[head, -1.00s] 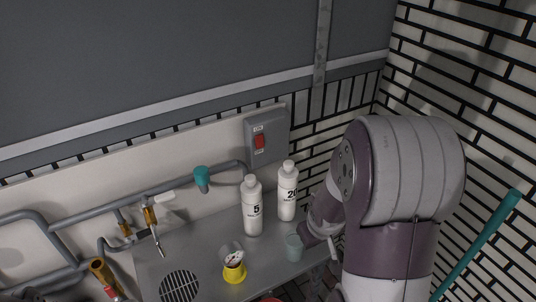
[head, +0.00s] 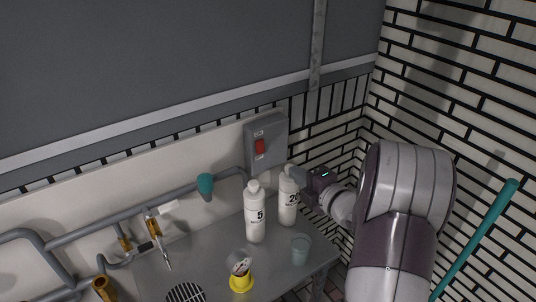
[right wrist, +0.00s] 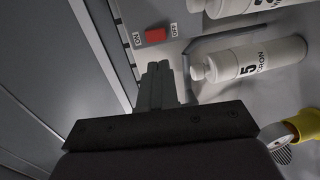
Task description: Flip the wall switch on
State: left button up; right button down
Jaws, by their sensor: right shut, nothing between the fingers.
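The wall switch is a red rocker (head: 260,147) on a grey box (head: 279,134) on the back wall. In the right wrist view the rocker (right wrist: 156,36) sits between an ON label and an OFF label; I cannot tell which side is pressed. My right gripper (head: 292,173) is shut and empty, below and to the right of the switch, in front of the upper part of a white bottle. In the right wrist view its closed fingers (right wrist: 158,72) point toward the switch box, with the rocker just beyond their tips. My left gripper is not in view.
Two white bottles, one marked 5 (head: 255,217) and one marked 20 (head: 287,208), stand on the grey counter (head: 210,243) below the switch. Pipes with a teal handle (head: 205,184) run along the wall.

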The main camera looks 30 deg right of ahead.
aim_at(262, 150)
jog(key=w, duration=0.4)
jog(key=w+f+p, duration=0.1)
jog(key=w, duration=0.3)
jog(key=w+a+f+p, duration=0.1)
jog(key=w, duration=0.4)
jog(key=shift+f, duration=0.1)
